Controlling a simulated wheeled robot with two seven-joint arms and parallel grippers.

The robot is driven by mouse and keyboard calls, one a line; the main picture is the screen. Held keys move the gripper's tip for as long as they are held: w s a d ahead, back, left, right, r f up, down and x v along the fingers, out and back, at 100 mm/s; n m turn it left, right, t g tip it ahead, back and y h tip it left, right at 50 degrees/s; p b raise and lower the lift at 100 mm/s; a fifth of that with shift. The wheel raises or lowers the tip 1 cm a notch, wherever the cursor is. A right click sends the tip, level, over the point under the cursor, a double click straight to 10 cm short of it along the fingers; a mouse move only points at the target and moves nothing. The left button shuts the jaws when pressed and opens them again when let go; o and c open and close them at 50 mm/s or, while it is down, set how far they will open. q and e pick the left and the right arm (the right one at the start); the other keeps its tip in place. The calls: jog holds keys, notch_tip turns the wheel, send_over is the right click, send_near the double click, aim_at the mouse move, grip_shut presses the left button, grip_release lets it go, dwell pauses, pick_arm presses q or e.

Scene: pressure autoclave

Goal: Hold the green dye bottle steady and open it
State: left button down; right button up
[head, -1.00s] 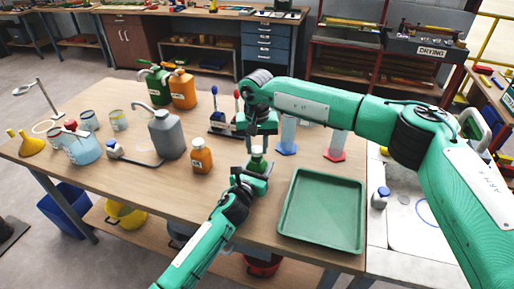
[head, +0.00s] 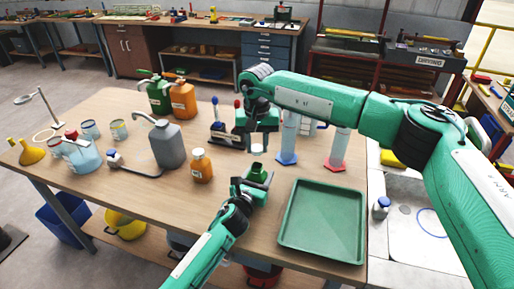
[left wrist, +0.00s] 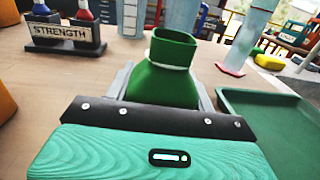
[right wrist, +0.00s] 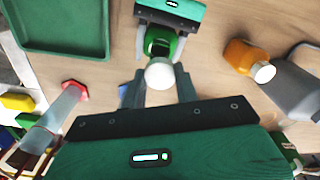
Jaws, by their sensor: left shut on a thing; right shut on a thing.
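The green dye bottle (head: 257,174) stands upright on the table, and my left gripper (head: 250,186) is shut around its body. In the left wrist view the bottle (left wrist: 172,68) shows a bare, open neck. My right gripper (head: 260,143) is directly above the bottle, shut on a white cap (head: 257,149). In the right wrist view the cap (right wrist: 160,75) sits between the fingers, with the green bottle (right wrist: 160,41) beyond it, apart from it.
A green tray (head: 323,245) lies to the right of the bottle. An orange bottle (head: 202,167) and a grey jug (head: 167,146) stand to the left. Behind are a strength stand (head: 224,137) and cylinders with blue (head: 286,158) and red (head: 333,164) bases.

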pick_arm(q)
jog(key=shift+c, duration=2.2)
grip_release()
jog(key=shift+s, duration=0.1)
